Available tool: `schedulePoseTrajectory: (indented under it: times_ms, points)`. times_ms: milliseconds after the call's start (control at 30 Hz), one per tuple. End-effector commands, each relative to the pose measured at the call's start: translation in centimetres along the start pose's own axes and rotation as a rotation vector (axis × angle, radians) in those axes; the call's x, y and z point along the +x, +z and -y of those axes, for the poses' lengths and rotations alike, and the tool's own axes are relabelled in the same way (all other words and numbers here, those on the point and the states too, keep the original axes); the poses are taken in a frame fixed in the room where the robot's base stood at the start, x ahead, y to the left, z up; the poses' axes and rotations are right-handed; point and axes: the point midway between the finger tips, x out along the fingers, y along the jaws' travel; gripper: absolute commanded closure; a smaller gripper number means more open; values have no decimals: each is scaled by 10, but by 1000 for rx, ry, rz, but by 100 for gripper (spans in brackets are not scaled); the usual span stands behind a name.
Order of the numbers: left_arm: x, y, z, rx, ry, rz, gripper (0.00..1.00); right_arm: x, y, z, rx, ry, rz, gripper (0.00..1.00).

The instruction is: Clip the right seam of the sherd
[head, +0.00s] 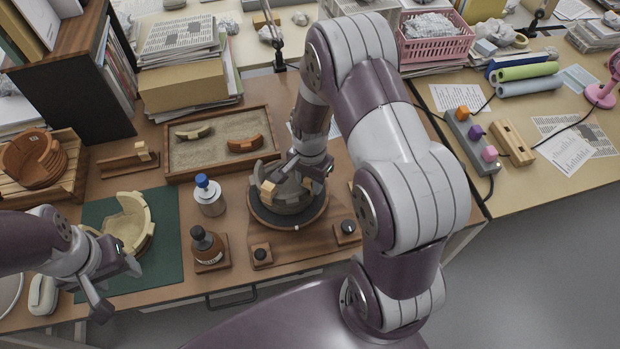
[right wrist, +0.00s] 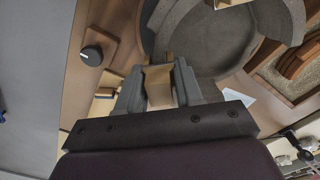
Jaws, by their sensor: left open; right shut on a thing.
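The grey pot (head: 287,197) stands on the round turntable (head: 262,221); it also shows in the right wrist view (right wrist: 207,58). A pale wooden clip (head: 268,190) sits at its left rim in the head view. My right gripper (right wrist: 158,85) is shut on another pale wooden clip (right wrist: 159,91), at the edge of the pot. I cannot tell whether that clip grips the wall. In the head view the right gripper (head: 318,172) hides part of the pot's right side, and the seam there is not clear. My left gripper (head: 116,287) is open and empty by the green mat.
A cream curved vessel piece (head: 128,225) lies on the green mat (head: 165,262). A blue-capped bottle (head: 209,196) and a brown bottle (head: 207,246) stand left of the turntable. A sand tray (head: 220,143) with two sherds lies behind.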

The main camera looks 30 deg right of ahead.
Motion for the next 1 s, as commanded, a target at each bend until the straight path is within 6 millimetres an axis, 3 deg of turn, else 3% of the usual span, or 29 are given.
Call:
schedulePoseTrajectory:
  times_ms: [267, 300, 367, 400, 733, 1000]
  points:
    - [0, 0, 0, 0, 0, 0, 45, 0, 0, 0, 0, 1, 0, 79]
    - [0, 0, 0, 0, 0, 0, 45, 0, 0, 0, 0, 1, 0, 58]
    - [0, 0, 0, 0, 0, 0, 45, 0, 0, 0, 0, 1, 0, 38]
    - [0, 0, 0, 0, 0, 0, 45, 0, 0, 0, 0, 1, 0, 35]
    - [0, 0, 0, 0, 0, 0, 45, -7, 0, 1, 0, -2, -1, 35]
    - [4, 0, 0, 0, 0, 0, 45, -74, -1, 1, 0, -5, -4, 35]
